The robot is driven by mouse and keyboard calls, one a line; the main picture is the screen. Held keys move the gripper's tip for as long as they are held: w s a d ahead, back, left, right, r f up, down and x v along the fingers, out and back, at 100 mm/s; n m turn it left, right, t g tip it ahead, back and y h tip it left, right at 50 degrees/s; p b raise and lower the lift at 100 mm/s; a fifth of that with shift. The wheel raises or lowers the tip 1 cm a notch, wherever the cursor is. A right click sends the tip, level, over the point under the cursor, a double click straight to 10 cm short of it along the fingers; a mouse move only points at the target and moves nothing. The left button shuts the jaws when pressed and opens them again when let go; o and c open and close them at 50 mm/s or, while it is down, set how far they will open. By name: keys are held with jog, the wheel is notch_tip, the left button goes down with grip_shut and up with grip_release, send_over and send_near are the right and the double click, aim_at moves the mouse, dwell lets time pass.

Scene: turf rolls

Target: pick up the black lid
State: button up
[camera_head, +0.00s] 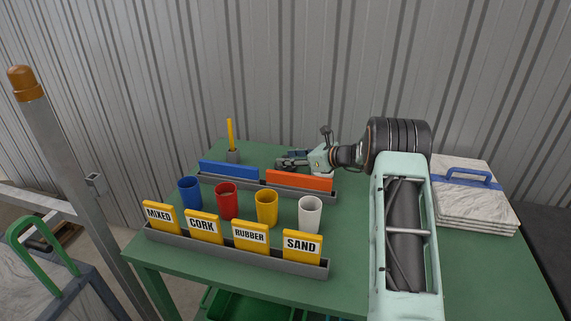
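My gripper (290,161) is at the back of the green table (460,270), behind the orange plate, with its fingers pointing left. The fingers are small and dark here, so I cannot tell whether they are open or shut, or whether they hold anything. I cannot make out the black lid for certain; dark shapes at the fingertips blend with the gripper.
Blue (190,193), red (228,201), yellow (266,208) and white (310,215) cups stand between the front label rack (235,252) and the rack with blue (228,171) and orange (299,180) plates. A pale slab stack (470,205) is at right.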

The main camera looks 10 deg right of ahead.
jog(key=shift+x, duration=1)
grip_shut()
